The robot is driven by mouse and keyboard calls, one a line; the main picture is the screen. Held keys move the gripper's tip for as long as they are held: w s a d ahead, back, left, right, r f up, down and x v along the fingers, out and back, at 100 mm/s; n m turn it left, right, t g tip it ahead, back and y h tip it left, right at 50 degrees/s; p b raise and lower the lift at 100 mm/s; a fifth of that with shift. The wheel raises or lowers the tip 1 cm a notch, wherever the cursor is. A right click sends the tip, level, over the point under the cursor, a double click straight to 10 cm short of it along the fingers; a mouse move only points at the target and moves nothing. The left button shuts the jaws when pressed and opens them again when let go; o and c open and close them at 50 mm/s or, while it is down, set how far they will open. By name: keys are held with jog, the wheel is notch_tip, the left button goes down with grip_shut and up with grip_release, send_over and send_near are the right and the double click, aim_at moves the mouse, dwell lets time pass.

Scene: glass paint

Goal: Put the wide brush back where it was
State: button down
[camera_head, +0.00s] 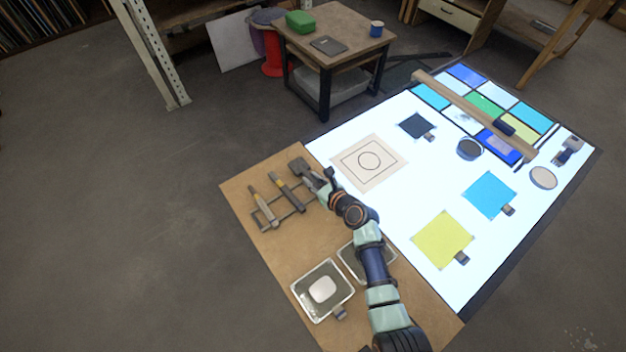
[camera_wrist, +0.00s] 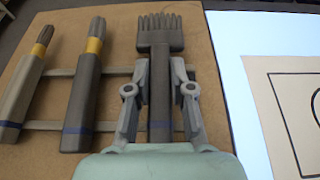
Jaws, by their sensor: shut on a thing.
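The wide brush (camera_wrist: 160,80) has a flat dark head with bristles pointing away from me and a blue band low on its handle. My gripper (camera_wrist: 160,87) is shut on its handle, with one finger on each side. In the head view my gripper (camera_head: 324,184) is at the upper end of the wooden board, with the wide brush head (camera_head: 298,166) showing beyond it. The brush lies over the right end of the brush rack (camera_wrist: 115,126), parallel to the other brushes. I cannot tell whether it touches the rack bars.
Two narrower brushes, one in the middle (camera_wrist: 88,85) and one at left (camera_wrist: 25,82), rest on the rack. The wooden board (camera_head: 240,190) also holds trays (camera_head: 323,290) near my arm. The bright light table (camera_head: 400,180) with glass pieces lies right.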

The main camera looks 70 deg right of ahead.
jog(key=shift+f, duration=0.25)
dwell(0.4)
jog(key=c, duration=0.9)
grip_release()
jog(key=shift+c, duration=0.2)
jog(key=v, duration=1.2)
